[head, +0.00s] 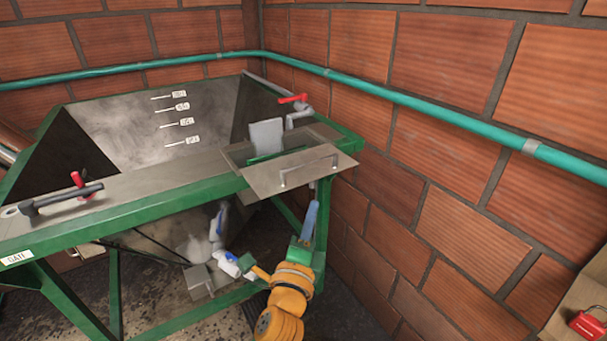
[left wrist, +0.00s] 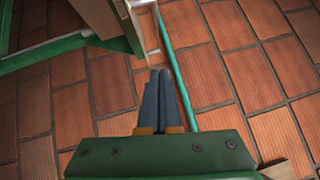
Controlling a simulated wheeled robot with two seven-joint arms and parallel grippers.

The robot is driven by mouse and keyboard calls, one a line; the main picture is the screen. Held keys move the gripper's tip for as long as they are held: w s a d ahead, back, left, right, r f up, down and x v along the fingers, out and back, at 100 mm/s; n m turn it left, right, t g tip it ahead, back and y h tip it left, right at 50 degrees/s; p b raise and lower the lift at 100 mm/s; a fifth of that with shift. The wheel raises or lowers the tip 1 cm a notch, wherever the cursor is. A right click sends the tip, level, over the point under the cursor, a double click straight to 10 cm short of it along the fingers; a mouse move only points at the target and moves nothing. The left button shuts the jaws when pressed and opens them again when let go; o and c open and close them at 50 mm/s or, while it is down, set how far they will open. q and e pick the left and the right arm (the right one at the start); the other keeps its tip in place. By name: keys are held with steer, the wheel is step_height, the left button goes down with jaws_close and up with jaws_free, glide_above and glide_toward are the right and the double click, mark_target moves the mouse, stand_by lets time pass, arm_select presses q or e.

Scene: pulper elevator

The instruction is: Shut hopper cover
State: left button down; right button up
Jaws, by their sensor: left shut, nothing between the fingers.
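The hopper cover (head: 262,182), a flat grey metal plate with a bar handle (head: 308,168), juts out past the green front rail of the hopper (head: 110,130). The small opening (head: 240,155) behind it is uncovered. My left gripper (head: 312,205) is shut and empty, pointing up just below the cover's right part; I cannot tell whether its tips touch the plate. In the left wrist view its two blue-grey fingers (left wrist: 160,75) are together, with a plate edge (left wrist: 100,15) just beyond them. My right gripper is not in view.
A red-handled valve (head: 293,98) stands behind the opening. A black handle (head: 62,198) lies on the left ledge. Pipework with blue parts (head: 228,262) is below the hopper. A brick wall (head: 450,200) with a green pipe (head: 430,108) bounds the right side.

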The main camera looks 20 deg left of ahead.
arm_select(q)
glide_toward(314, 164)
steer(key=w+d, duration=0.2)
steer(key=w, duration=0.1)
steer(key=shift+w+a+r+p, duration=0.2)
steer(key=shift+w+a+p, duration=0.3)
steer(key=shift+w+a, duration=0.1)
steer(key=shift+w+a+r+p, duration=0.15)
steer(key=shift+w+a+p, duration=0.35)
steer(key=shift+w, duration=0.1)
steer(key=shift+w+a, duration=0.15)
steer(key=shift+a, duration=0.15)
